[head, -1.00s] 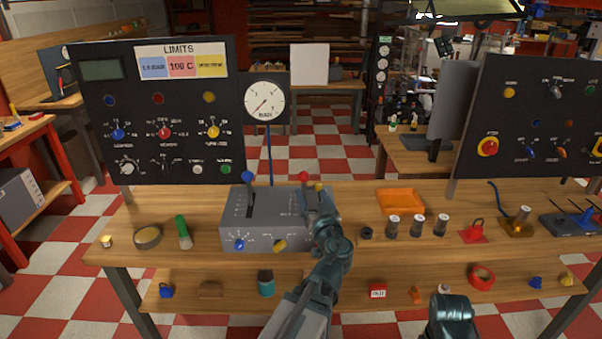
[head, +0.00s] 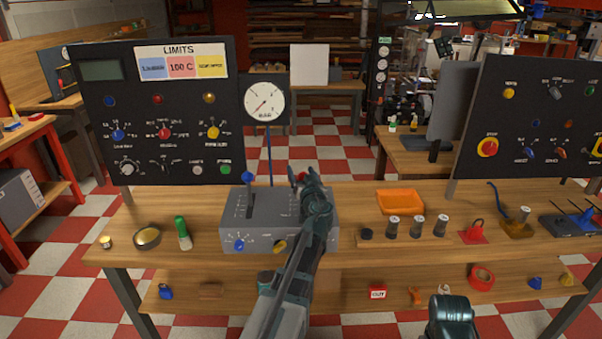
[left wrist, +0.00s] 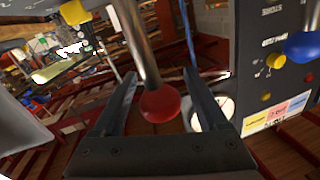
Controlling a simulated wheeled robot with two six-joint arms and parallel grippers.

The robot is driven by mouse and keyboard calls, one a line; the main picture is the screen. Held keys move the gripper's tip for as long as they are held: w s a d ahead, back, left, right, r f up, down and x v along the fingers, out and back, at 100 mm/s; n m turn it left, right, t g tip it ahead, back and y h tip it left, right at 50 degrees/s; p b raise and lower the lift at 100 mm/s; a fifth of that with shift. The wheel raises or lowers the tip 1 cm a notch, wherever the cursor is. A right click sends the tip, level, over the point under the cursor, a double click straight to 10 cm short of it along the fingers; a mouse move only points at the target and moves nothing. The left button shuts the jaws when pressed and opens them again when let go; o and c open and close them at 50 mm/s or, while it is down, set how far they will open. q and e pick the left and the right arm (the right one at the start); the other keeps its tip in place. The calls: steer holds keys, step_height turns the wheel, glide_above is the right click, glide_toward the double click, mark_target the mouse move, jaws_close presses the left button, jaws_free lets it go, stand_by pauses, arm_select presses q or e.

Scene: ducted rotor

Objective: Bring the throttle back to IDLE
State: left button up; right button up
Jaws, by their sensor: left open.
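The grey lever box (head: 270,236) stands on the bench, with a blue-knobbed lever (head: 248,177) on its left. A red lever knob (head: 301,176) shows at the box's right part, partly hidden by my left gripper (head: 309,181). In the left wrist view the red knob (left wrist: 160,104) on its metal stem is between the open fingers of my left gripper (left wrist: 160,74), with gaps at both sides. A yellow knob (left wrist: 74,12) and the blue knob (left wrist: 308,45) also show there. I cannot read the lever markings.
A black LIMITS panel (head: 160,130) and a round gauge (head: 264,103) stand behind the box. A yellow knob (head: 280,246) is on its front face. An orange tray (head: 400,201) and several dark cylinders lie to the right.

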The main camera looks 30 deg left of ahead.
arm_select(q)
jaws_close()
stand_by(0.5)
stand_by(1.0)
